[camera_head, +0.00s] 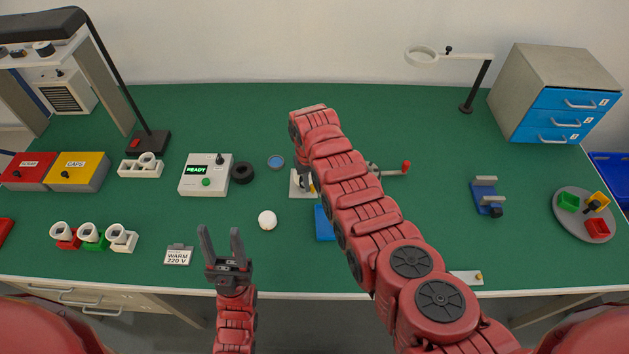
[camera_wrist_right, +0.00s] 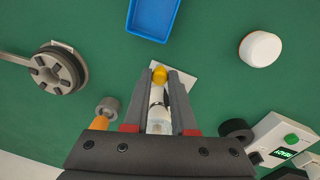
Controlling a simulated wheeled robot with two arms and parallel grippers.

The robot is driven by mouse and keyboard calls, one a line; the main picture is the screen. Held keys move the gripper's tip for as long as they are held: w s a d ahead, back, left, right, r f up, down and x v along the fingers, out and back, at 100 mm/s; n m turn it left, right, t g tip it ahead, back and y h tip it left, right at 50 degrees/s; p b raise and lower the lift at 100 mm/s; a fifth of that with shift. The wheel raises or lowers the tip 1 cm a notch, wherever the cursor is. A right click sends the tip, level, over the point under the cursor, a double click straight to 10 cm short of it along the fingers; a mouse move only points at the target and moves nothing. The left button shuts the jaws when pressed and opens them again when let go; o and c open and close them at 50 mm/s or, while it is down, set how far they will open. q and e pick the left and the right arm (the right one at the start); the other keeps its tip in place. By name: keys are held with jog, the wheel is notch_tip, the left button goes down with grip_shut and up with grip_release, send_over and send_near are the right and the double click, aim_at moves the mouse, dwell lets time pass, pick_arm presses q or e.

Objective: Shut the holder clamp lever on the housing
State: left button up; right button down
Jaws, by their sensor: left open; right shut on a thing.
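The housing (camera_head: 295,186), a pale base plate with upright parts, is on the green mat mid-table, partly hidden by my right arm. In the right wrist view its white plate (camera_wrist_right: 182,72) lies below my fingertips. My right gripper (camera_wrist_right: 160,77) reaches down over it, its fingers shut on the yellow-tipped clamp lever (camera_wrist_right: 160,73). A white and clear part shows between the fingers, behind the yellow tip. I cannot tell the lever's exact angle. My left gripper (camera_head: 222,245) is open and empty near the table's front edge, apart from the housing.
The white READY box (camera_head: 206,174) and a black ring (camera_head: 242,172) stand left of the housing. A white round object (camera_head: 267,220) and a blue tray (camera_head: 324,224) lie in front. A red-handled crank (camera_head: 404,168) is to the right.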

jog(key=shift+s+a+m+b, duration=0.15)
jog(key=shift+a+m+b, duration=0.1)
jog(key=shift+m+b, duration=0.4)
jog(key=shift+s+a+m+b, duration=0.2)
jog(key=shift+m+b, duration=0.2)
jog(key=shift+m, duration=0.35)
jog(key=c, duration=0.7)
grip_release()
jog(key=shift+c, duration=0.2)
notch_tip(320, 180, up, 17)
jog(key=p, duration=0.4)
jog(key=shift+a+r, duration=0.2)
jog(key=shift+a, duration=0.25)
